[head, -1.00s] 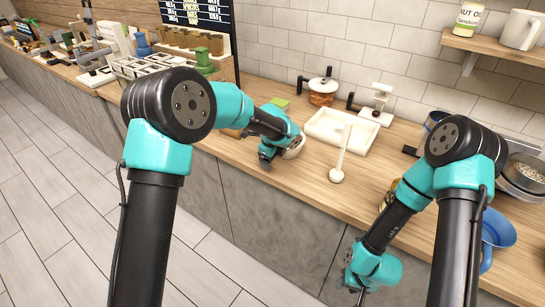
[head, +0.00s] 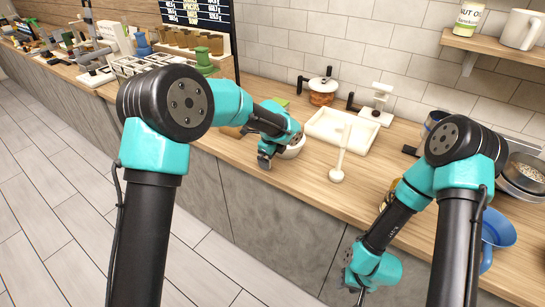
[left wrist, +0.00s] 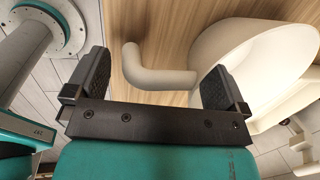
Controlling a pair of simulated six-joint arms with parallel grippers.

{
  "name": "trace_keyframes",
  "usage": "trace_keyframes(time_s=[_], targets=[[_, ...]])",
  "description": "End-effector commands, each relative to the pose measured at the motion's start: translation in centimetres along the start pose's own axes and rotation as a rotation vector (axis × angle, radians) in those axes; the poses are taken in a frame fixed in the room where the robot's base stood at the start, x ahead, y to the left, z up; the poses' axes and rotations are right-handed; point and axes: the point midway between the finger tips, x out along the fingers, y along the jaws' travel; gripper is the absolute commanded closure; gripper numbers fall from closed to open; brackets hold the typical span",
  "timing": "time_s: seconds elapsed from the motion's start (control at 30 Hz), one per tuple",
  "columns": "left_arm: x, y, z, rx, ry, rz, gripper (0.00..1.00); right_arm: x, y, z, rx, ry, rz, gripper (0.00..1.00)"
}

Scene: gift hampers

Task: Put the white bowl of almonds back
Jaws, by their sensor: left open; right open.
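A white bowl (head: 293,151) stands on the wooden counter in the head view, partly hidden by my left gripper (head: 265,160). Its contents do not show. In the left wrist view my left gripper (left wrist: 155,85) is open. A cream bent bar (left wrist: 152,68) shows between its fingers, with wood behind it. A cream curved vessel (left wrist: 225,45), likely the bowl, is close by the right finger. I cannot tell whether they touch. My right gripper (head: 361,288) is open, low in front of the counter, mostly hidden by its own arm.
A glass pot (head: 322,94) and a white stand (head: 378,105) are behind. A blue jug (head: 498,232) is at right. Counter between bowl and front edge is bare.

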Motion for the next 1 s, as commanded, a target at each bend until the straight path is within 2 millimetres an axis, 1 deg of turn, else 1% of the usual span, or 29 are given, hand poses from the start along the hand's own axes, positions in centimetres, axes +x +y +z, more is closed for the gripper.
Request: trace_keyframes(time_s=[0.4,0.5,0.6,0.73,1.0], targets=[[-7.5,-0.1,0.0,0.000,0.001,-0.005,0.00,0.0,0.0,0.0,0.000,0.000,0.000,0.57],[-9.1,-0.1,0.0,0.000,0.000,-0.004,0.00,0.0,0.0,0.0,0.000,0.000,0.000,0.57],[-10.2,0.0,0.0,0.000,0.001,-0.003,0.00,0.0,0.0,0.0,0.000,0.000,0.000,0.57],[-10.8,0.0,0.0,0.000,0.001,-0.001,0.00,0.0,0.0,0.0,0.000,0.000,0.000,0.57],[-10.9,0.0,0.0,0.000,0.001,-0.001,0.00,0.0,0.0,0.0,0.000,0.000,0.000,0.57]])
